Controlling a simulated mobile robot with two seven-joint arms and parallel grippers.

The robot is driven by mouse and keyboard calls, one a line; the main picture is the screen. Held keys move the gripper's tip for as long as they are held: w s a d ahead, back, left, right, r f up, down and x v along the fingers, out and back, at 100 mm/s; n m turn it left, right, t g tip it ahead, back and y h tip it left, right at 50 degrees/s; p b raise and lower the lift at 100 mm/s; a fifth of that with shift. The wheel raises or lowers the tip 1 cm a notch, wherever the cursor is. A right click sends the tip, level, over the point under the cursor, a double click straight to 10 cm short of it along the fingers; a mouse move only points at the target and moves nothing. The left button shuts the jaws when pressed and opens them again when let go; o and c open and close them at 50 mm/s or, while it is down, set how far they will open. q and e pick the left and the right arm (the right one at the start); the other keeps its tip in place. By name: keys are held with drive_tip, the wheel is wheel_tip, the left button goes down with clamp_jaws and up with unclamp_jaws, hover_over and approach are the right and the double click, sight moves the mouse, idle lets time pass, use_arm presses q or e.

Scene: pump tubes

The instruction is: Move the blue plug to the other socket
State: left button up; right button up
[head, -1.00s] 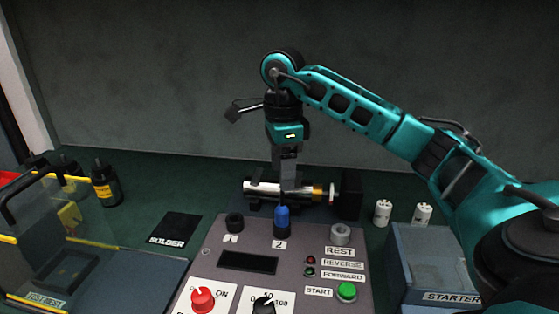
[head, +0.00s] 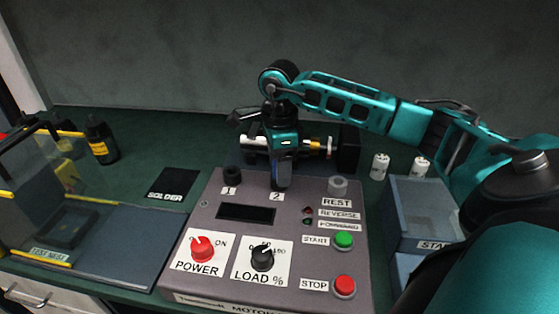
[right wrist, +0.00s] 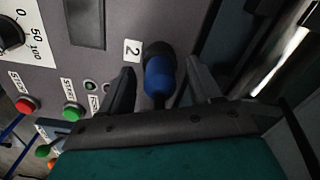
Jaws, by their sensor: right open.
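The blue plug (right wrist: 160,80) stands in the black socket marked 2 (right wrist: 156,49) on the grey panel (head: 207,222). My right gripper (head: 281,176) has come down over that socket and hides most of the plug in the head view. In the right wrist view its two fingers are apart, one on each side of the plug, with gaps showing; it is open and does not grip the plug. The socket marked 1 (head: 232,175) is to the left, with nothing blue in it. My left gripper is out of view.
A grey ring marked REST (head: 338,186) is right of socket 2. The red power knob (head: 202,247), load knob (head: 262,257), green start button (head: 343,240) and red stop button (head: 344,286) are in front. A motor with a metal cylinder (head: 254,143) lies behind.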

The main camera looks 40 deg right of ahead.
drive_tip(key=shift+c, duration=0.4)
clamp_jaws()
idle(0.4)
drive_tip(key=shift+r+p, duration=0.55)
drive_tip(key=shift+r, duration=0.15)
idle(0.6)
drive_tip(key=shift+r+p, duration=1.55)
drive_tip(key=shift+r, duration=0.5)
